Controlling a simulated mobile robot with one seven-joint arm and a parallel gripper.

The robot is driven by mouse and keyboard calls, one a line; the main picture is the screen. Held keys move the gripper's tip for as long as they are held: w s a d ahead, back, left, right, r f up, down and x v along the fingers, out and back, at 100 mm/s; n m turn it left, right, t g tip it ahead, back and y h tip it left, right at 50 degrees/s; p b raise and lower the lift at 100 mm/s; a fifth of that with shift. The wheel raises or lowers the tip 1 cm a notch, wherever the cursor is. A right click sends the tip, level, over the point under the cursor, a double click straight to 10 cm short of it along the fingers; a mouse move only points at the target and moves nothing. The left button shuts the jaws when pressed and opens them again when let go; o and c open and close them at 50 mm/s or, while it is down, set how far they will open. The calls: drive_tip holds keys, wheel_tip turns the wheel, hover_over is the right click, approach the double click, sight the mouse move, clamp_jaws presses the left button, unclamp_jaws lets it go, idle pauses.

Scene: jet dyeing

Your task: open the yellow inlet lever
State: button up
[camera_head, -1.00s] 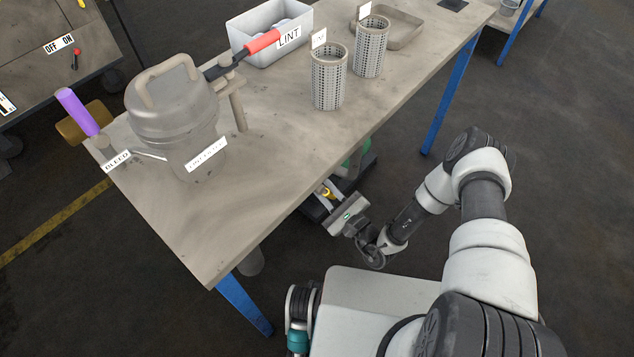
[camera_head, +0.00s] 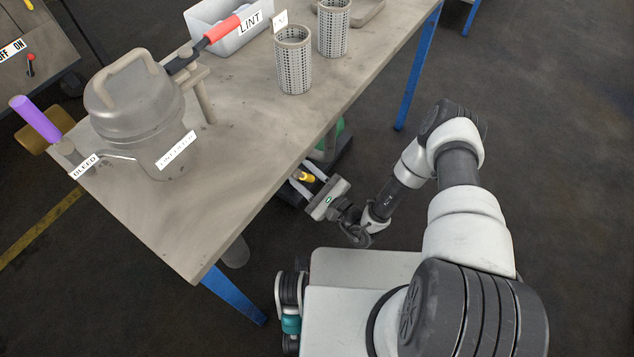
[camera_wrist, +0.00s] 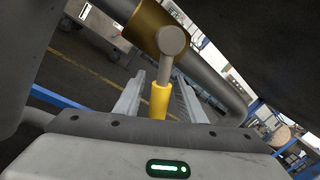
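The yellow inlet lever (camera_wrist: 159,100) shows in the wrist view as a short yellow grip on a grey rod, below a round grey knob and a brass-coloured valve body (camera_wrist: 157,28) on a grey pipe. My gripper (camera_wrist: 160,82) has its two fingers on either side of the yellow grip, with a visible gap on both sides. In the head view my gripper (camera_head: 307,175) is low, beside and below the table's front edge, with the yellow lever (camera_head: 306,178) showing between its fingers. The tabletop hides most of the valve and pipe there.
Above is the table (camera_head: 215,200), holding a lidded grey vessel (camera_head: 135,110), a purple-handled lever (camera_head: 37,118), a red-handled lever (camera_head: 221,29), mesh baskets (camera_head: 293,65) and a LINT bin (camera_head: 250,45). A blue table leg (camera_head: 235,295) stands left of my gripper. Floor to the right is clear.

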drive_tip(key=v, duration=1.6)
drive_tip(key=shift+s+d+p, duration=0.25)
drive_tip(key=shift+d+p, duration=0.05)
